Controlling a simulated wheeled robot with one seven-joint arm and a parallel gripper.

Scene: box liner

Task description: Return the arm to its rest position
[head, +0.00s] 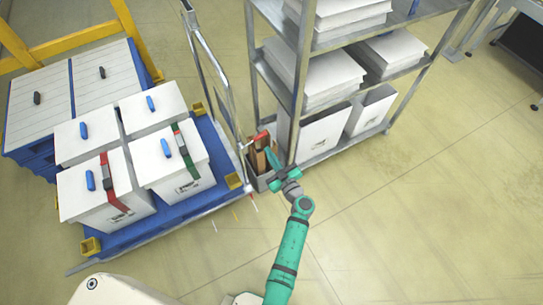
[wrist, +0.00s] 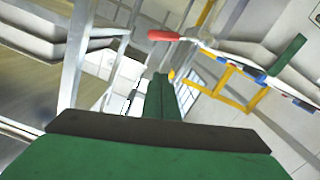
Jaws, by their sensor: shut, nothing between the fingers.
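My arm is green and reaches up from the bottom of the head view. My gripper (head: 272,160) is at the lower left end of the metal shelf rack, close to a small grey bin (head: 257,181) with brown pieces in it. In the wrist view the green fingers (wrist: 162,97) are together with nothing between them. A red-ended handle (head: 262,135) is just beyond the gripper; its red end (wrist: 163,36) also shows in the wrist view. I cannot tell whether the gripper touches the bin or the rack.
A blue cart (head: 215,137) with several white lidded boxes (head: 172,155) stands at the left. The metal rack (head: 298,88) holds white stacks and bins right beside the gripper. A yellow frame (head: 68,52) is behind the cart. The floor (head: 430,215) at the right is clear.

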